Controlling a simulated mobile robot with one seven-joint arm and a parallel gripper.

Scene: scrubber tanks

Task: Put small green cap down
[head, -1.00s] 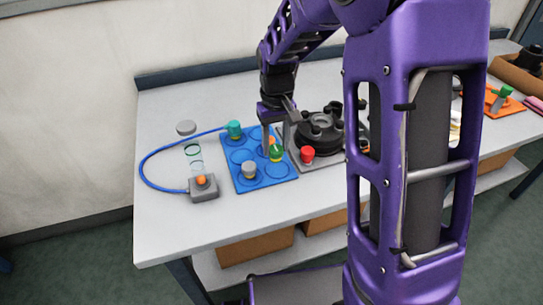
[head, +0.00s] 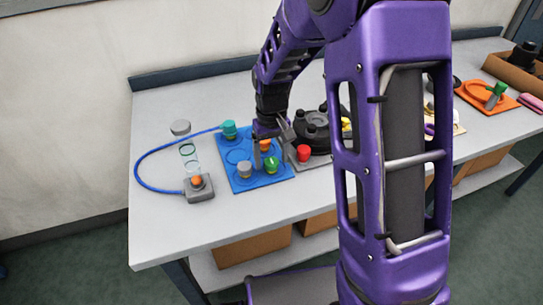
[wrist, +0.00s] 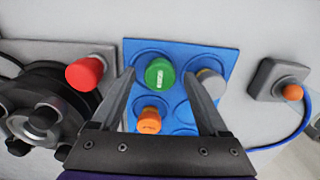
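The small green cap (head: 271,165) stands on the blue mat (head: 238,184), in a ring at its front right. In the wrist view the green cap (wrist: 160,73) lies between my fingertips, with a gap on both sides. My gripper (wrist: 159,77) is open and holds nothing. In the head view my gripper (head: 266,150) is just above the mat, behind the green cap. An orange cap (wrist: 149,120) is on the mat behind the green one, and a grey cap (wrist: 211,84) is beside it.
A teal cap (head: 229,130) stands at the mat's back left. A red knob (head: 303,153) on a black fixture (head: 317,128) is close on the right. A grey box with an orange button (head: 197,182) and blue cable is on the left. The table's front left is clear.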

